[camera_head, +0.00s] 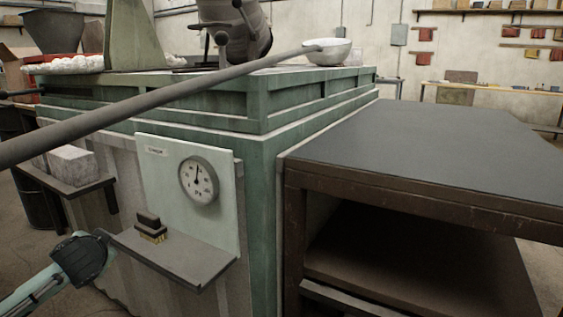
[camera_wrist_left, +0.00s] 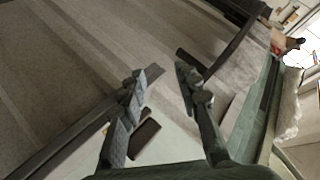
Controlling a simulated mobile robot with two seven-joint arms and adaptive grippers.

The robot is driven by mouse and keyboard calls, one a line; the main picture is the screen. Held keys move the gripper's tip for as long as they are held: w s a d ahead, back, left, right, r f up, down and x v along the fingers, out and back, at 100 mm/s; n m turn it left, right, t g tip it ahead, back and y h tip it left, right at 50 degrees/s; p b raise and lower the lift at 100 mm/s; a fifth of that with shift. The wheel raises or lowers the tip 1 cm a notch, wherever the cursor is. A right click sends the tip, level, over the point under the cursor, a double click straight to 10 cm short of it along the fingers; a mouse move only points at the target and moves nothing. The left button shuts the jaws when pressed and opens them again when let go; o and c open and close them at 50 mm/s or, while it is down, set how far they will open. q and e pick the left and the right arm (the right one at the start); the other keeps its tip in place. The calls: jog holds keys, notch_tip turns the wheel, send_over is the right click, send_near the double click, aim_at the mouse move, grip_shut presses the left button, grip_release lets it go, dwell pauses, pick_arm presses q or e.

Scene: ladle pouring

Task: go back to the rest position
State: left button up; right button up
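My left gripper (camera_head: 100,240) is at the lower left of the head view, in front of the small shelf on the furnace side. In the left wrist view the two fingers (camera_wrist_left: 160,72) stand apart with nothing between them. The ladle (camera_head: 328,50) has a pale bowl over the furnace top. Its long grey handle (camera_head: 170,97) slants down to the left and leaves the frame, so its far end is hidden. My left gripper is below the handle and apart from it. My right gripper is not in view.
The green furnace (camera_head: 265,135) fills the middle. Its shelf (camera_head: 180,262) juts out near my left gripper and bears a brush (camera_head: 150,228). A grey block (camera_head: 72,164) sits on another ledge. A dark table (camera_head: 430,145) on the right has a bare top.

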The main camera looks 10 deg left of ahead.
pick_arm(q)
jog(key=s+d+f+m+g+h, duration=0.1)
jog(key=s+d+f+m+g, duration=0.15)
jog(key=s+f, duration=0.6)
jog(key=s+d+f+m+g, duration=0.1)
jog(key=s+d+f+m, duration=0.3)
jog(key=s+f, duration=0.4)
jog(key=s+d+f+n+g+h+p, duration=0.1)
jog(key=s+d+f+n+h, duration=0.1)
jog(key=d+f, duration=0.5)
jog(key=s+d+f+n+g+h, duration=0.1)
jog(key=s+d+f+n+h, duration=0.1)
jog(key=d+f, duration=0.5)
jog(key=d+n+h, duration=0.1)
jog(key=d+h, duration=0.1)
jog(key=d, duration=0.3)
jog(key=shift+s+d+f+p, duration=0.15)
jog(key=shift+d+f+p, duration=0.2)
jog(key=shift+f+p, duration=0.05)
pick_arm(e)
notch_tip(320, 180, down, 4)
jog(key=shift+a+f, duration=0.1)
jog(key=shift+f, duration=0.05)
pick_arm(q)
jog(key=shift+n, duration=0.25)
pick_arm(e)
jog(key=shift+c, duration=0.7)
